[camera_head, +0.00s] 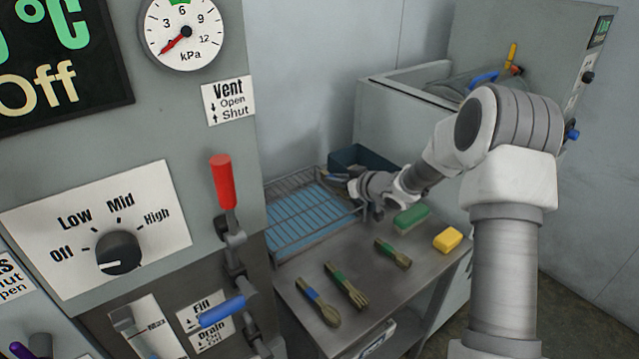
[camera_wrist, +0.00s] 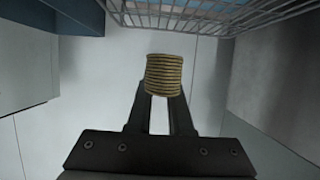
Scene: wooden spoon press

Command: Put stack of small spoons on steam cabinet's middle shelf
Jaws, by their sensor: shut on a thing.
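My gripper (camera_wrist: 160,98) is shut on a ribbed, yellowish-brown stack (camera_wrist: 164,74), which looks like the stack of small spoons seen end-on. In the head view my gripper (camera_head: 352,184) is at the far side of the table, by the wire rack and the dark blue bin; the stack is too small to make out there. A large grey cabinet (camera_head: 225,150) with a gauge, a dial and levers fills the left of the head view. I cannot tell whether it is the steam cabinet. No middle shelf shows in either view.
A metal table (camera_head: 385,290) bears several banded wooden utensil bundles (camera_head: 346,288), a green block (camera_head: 412,217) and a yellow block (camera_head: 447,239). A wire rack (camera_head: 290,243) over a blue surface and a dark blue bin (camera_head: 350,157) stand behind. Another grey machine (camera_head: 405,120) stands at back right.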

